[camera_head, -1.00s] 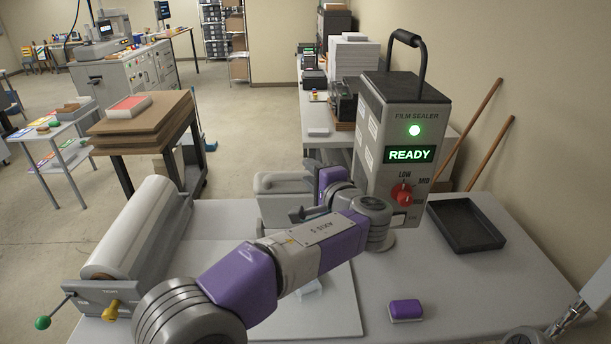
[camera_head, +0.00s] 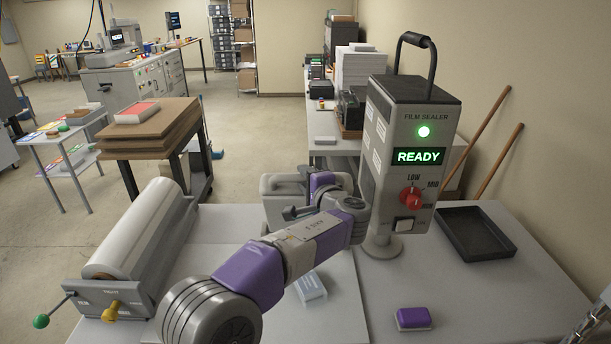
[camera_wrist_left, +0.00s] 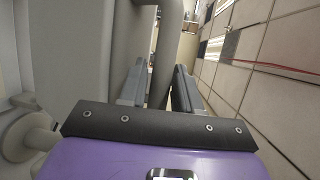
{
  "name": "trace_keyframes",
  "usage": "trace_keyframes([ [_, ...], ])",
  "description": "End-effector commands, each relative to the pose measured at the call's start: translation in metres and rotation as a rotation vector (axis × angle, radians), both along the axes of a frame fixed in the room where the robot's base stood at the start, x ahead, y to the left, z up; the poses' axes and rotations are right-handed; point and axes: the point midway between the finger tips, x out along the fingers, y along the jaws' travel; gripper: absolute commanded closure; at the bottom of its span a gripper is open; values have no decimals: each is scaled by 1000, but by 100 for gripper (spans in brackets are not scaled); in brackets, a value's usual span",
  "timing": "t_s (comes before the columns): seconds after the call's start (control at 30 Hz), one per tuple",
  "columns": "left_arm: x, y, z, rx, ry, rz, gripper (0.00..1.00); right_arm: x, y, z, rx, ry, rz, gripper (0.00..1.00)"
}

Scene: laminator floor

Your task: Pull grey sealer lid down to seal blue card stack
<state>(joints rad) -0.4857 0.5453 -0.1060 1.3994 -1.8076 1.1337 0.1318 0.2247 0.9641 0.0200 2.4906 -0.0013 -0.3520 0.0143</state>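The grey sealer lid (camera_head: 282,182) is raised behind my left arm, above the work surface, and partly hidden by it. The blue card stack (camera_head: 311,287) lies low on the pale board below my forearm, partly covered by the arm. My left gripper (camera_head: 298,211) is at the lid, its fingers mostly hidden in the head view. In the left wrist view, a grey bar (camera_wrist_left: 166,40) runs between the two fingers of my left gripper (camera_wrist_left: 164,85). The fingers stand apart; whether they press on the bar is unclear.
The film sealer column (camera_head: 405,160) shows a green READY display. A film roller (camera_head: 135,235) stands left, a black tray (camera_head: 475,235) right, and a purple block (camera_head: 413,318) lies in front. The tabletop right of the board is mostly clear.

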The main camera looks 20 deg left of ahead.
Motion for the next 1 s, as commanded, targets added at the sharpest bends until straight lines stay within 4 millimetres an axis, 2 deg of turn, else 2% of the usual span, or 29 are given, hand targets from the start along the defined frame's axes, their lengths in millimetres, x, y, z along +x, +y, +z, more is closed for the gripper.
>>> trace_keyframes([
  [0.3, 3, 2, 0, 0, -1, -1, 67, 0, 0, 1, 0, 0, 0, 3],
  [0.5, 3, 2, -1, 0, -1, -1, 98, 0, 0, 1, 0, 0, 0, 3],
  [0.53, 3, 2, -1, 0, -1, -1, 100, 0, 0, 1, 0, 1, 0, 3],
  [0.83, 2, 2, -1, 0, -2, -1, 100, 0, 0, -1, 0, 1, 0, 3],
  [1.0, 0, 0, -5, 5, -14, -2, 100, 0, 0, -11, 0, 0, 0, 3],
])
